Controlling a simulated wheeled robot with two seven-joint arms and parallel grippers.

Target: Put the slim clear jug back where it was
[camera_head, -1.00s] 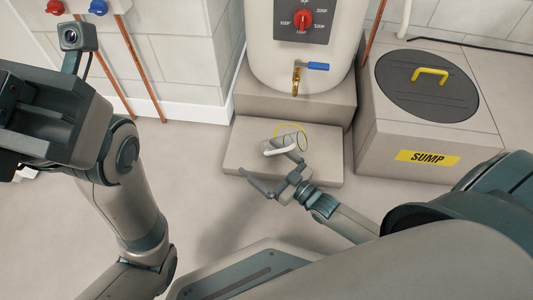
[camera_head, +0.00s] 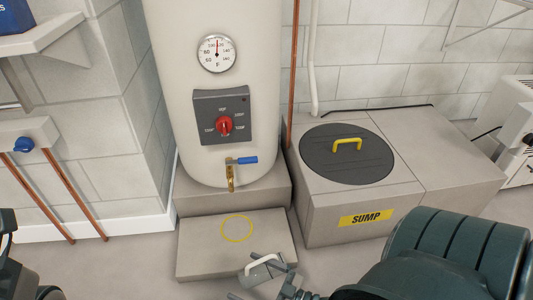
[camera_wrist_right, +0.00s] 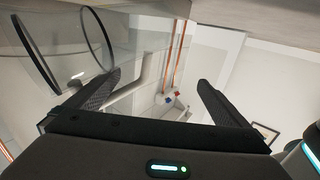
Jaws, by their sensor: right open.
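The slim clear jug is hard to make out in the head view, where its pale handle (camera_head: 262,261) shows near the front right of the low grey step. The yellow ring (camera_head: 237,228) on the step looks empty, with the handle below and right of it. My right gripper (camera_head: 270,276) is open, close to the handle. In the right wrist view the jug's dark rim (camera_wrist_right: 94,37) and clear body are at left, and its handle (camera_wrist_right: 142,80) lies between the open fingers (camera_wrist_right: 155,90). I cannot tell whether the jug touches the step. My left gripper is out of view.
The low step (camera_head: 200,250) stands before a white tank (camera_head: 190,120) with a brass tap (camera_head: 230,178). A sump box (camera_head: 320,225) with a dark round lid (camera_head: 325,155) is to the right. Copper pipes and a wall shelf (camera_head: 45,32) are at left.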

